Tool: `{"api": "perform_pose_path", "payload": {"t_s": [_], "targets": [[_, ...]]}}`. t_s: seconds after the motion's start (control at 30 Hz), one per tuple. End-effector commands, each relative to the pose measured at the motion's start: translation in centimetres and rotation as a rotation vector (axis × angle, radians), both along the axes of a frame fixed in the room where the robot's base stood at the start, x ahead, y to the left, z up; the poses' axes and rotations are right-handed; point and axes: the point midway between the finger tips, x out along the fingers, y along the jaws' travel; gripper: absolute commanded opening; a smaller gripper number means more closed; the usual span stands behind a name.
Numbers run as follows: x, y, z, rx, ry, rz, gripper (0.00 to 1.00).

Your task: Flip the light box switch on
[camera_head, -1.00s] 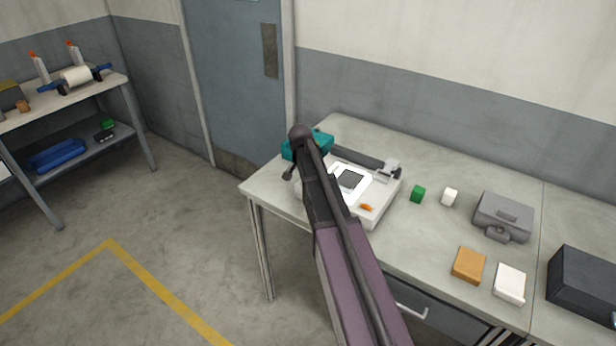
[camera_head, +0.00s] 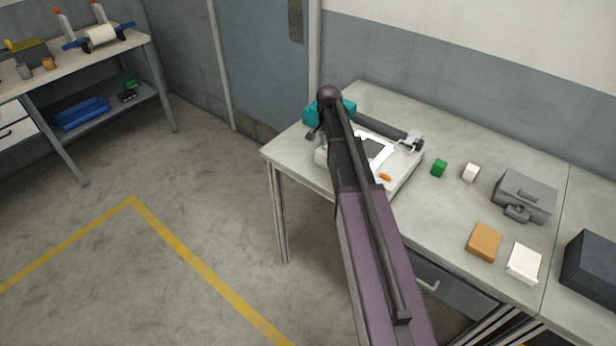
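The light box (camera_head: 398,178) is a white, flat box on the grey table, partly hidden behind my arm. A dark square lies within a white sheet on its top. A small orange part (camera_head: 384,177), which looks like the switch, is on its near side; I cannot tell its position. Only a small dark piece of my gripper (camera_head: 312,133) seems to show left of the arm's end, near a teal object (camera_head: 314,115). Its fingers are hidden.
A shelf table (camera_head: 130,41) stands left. Floor between is clear.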

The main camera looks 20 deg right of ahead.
Motion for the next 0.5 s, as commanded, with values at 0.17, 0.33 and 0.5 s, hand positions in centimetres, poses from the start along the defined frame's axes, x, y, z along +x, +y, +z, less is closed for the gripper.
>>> {"api": "perform_pose_path", "payload": {"t_s": [0.17,0.33,0.5], "targets": [[0.2,-0.2,0.8,0.080,0.055,0.001,0.63],[0.1,-0.1,2.3,0.077,0.053,0.001,0.63],[0.1,-0.1,3.7,0.076,0.052,0.001,0.63]]}}
